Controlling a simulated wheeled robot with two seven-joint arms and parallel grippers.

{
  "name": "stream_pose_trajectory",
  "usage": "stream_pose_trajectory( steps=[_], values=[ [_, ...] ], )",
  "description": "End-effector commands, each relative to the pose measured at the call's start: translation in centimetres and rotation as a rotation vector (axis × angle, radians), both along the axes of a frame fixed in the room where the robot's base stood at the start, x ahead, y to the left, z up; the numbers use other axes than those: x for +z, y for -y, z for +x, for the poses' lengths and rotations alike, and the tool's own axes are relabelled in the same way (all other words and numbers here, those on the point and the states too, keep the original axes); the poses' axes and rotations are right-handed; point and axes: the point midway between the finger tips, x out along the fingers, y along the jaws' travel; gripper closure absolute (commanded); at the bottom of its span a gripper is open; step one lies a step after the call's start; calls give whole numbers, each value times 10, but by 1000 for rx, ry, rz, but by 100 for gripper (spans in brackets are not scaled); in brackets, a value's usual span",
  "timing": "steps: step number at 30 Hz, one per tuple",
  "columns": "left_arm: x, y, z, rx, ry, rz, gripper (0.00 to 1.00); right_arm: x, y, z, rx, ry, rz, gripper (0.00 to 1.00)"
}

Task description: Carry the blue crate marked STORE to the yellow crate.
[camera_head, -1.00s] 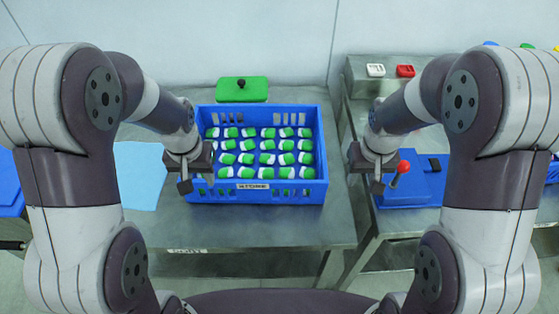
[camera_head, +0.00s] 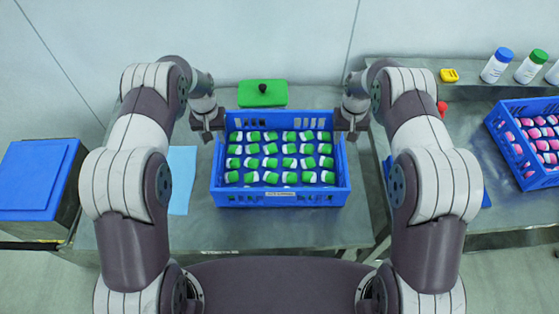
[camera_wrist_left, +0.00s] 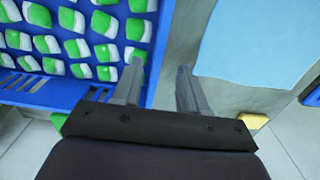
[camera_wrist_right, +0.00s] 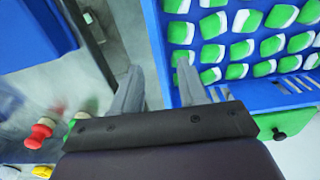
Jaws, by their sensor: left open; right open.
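A blue crate (camera_head: 218,180) filled with rows of green-and-white pieces stands on the steel table in the middle of the head view. Its front label is too small to read. My left gripper (camera_head: 210,131) is open at the crate's left wall; in the left wrist view its fingers (camera_wrist_left: 160,82) lie to either side of that wall. My right gripper (camera_head: 348,131) is open at the right wall; in the right wrist view its fingers (camera_wrist_right: 160,82) also lie to either side of the wall. I cannot tell whether they touch it. No yellow crate shows.
Another blue crate (camera_head: 512,158) with pink-and-white pieces stands on the right bench, near several bottles (camera_head: 495,66). A green lid (camera_head: 262,94) with a black knob lies behind the middle crate. A light blue sheet (camera_head: 181,178) lies left of it. A blue-topped box (camera_head: 38,175) stands far left.

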Motion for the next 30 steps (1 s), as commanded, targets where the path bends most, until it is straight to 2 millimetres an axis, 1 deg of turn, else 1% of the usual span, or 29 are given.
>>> stream_pose_trajectory(
  steps=[1,9,15,20,28,29,30],
  values=[
    [-10,0,0,0,-1,0,57,-11,0,-1,0,-3,0,57],
    [-64,0,0,0,-1,0,57,-64,0,-1,-1,-1,0,57],
    [-92,0,0,0,0,0,57,-91,0,0,-1,1,0,57],
    [-101,0,0,0,1,0,57,-101,0,0,-1,2,0,57],
    [-102,0,0,0,1,0,57,-102,0,0,-1,3,0,57],
    [-102,0,0,0,1,0,61,-102,0,0,-1,3,0,61],
    [-102,0,0,0,1,0,74,-102,0,0,-1,2,0,74]
  ],
)
